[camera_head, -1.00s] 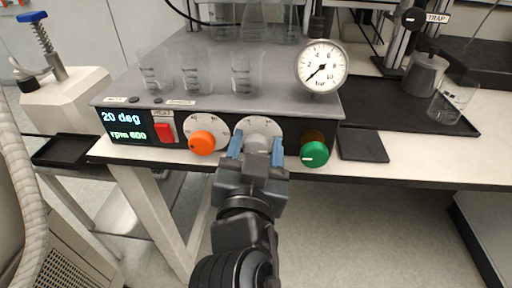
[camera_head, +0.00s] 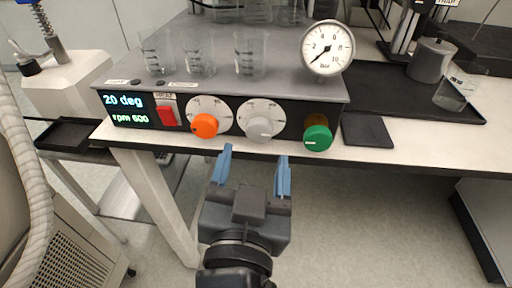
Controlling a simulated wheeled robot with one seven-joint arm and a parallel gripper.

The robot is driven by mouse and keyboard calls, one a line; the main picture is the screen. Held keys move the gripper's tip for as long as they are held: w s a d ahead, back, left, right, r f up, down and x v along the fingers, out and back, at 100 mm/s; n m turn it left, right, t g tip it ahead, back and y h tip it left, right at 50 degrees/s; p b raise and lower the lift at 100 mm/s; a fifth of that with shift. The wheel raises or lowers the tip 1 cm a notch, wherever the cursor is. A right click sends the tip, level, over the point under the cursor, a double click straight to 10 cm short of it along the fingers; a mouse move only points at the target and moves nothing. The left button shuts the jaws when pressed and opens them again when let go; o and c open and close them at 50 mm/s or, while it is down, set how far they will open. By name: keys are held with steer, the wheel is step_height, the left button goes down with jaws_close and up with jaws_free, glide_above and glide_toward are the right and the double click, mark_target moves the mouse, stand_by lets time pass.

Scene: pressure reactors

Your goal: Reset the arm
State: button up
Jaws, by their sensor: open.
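My gripper (camera_head: 253,172) is in the lower middle of the head view, with two blue fingertips spread apart and nothing between them. It is in front of and below the grey knob (camera_head: 258,129), apart from it. The reactor control panel (camera_head: 285,113) has an orange knob (camera_head: 205,125), a green knob (camera_head: 317,138) and a red switch (camera_head: 168,115). Its display (camera_head: 127,109) reads 20 deg and rpm 600.
Several glass beakers (camera_head: 250,54) and a pressure gauge (camera_head: 327,47) stand on the unit's top. A black tray (camera_head: 410,96) with a metal vessel (camera_head: 431,60) is at right. A corrugated hose (camera_head: 28,170) hangs at left. The floor before the bench is clear.

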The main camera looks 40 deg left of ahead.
steer(key=shift+s+d, duration=0.1)
steer(key=shift+s, duration=0.1)
stand_by(0.4)
steer(key=s+d+f+m+h+p, duration=0.1)
steer(key=s+d+f+p, duration=0.15)
steer(key=d, duration=0.55)
steer(key=s+d+f+h+p, duration=0.1)
steer(key=s+d+f, duration=0.15)
steer(key=d, duration=0.45)
steer(key=s+d+f+m+h+p, duration=0.1)
steer(key=d+f+p, duration=0.15)
steer(key=d, duration=0.55)
steer(key=s+d+r+m+h+p, duration=0.1)
steer(key=s+d+r+h+p, duration=0.1)
steer(key=s+d, duration=0.6)
steer(key=s+d+r+m+h+p, duration=0.1)
steer(key=s+d+r+h, duration=0.3)
steer(key=s+d, duration=0.4)
steer(key=shift+d+r+g+p, duration=0.15)
steer(key=shift+r+g+p, duration=0.15)
steer(key=shift+r+p, duration=0.3)
